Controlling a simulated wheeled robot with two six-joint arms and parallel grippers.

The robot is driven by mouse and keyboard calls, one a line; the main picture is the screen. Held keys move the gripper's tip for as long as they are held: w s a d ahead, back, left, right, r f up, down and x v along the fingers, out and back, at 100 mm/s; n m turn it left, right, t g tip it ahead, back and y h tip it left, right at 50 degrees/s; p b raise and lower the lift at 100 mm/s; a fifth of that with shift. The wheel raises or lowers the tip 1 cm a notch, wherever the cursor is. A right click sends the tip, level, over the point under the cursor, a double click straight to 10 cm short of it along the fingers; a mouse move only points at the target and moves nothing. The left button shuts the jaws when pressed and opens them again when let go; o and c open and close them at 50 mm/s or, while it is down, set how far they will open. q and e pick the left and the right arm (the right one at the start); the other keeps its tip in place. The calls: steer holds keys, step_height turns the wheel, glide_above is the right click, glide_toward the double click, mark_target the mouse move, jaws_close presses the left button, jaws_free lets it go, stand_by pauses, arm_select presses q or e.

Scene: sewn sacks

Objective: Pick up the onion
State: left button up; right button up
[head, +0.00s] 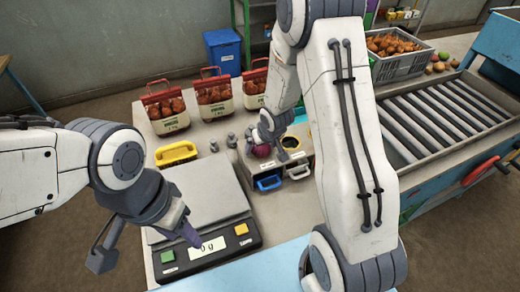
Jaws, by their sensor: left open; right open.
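A reddish-purple onion (262,151) sits at the left end of a small box-like stand on the table, partly hidden by my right gripper. My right gripper (266,146) reaches down over the onion from above, its fingers open and close around it. I cannot tell whether they touch it. My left gripper (147,248) is open and empty at the front left, over the near side of the weighing scale (205,190).
Three filled sacks (166,107) stand along the table's back edge. A yellow-handled object (176,153) and small grey weights (231,140) lie near the scale. Blue (269,183) and white (299,172) handles front the stand. A roller conveyor (430,125) and a full crate (400,65) are right.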

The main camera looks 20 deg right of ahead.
steer(key=shift+c, duration=0.3)
steer(key=c, duration=1.4)
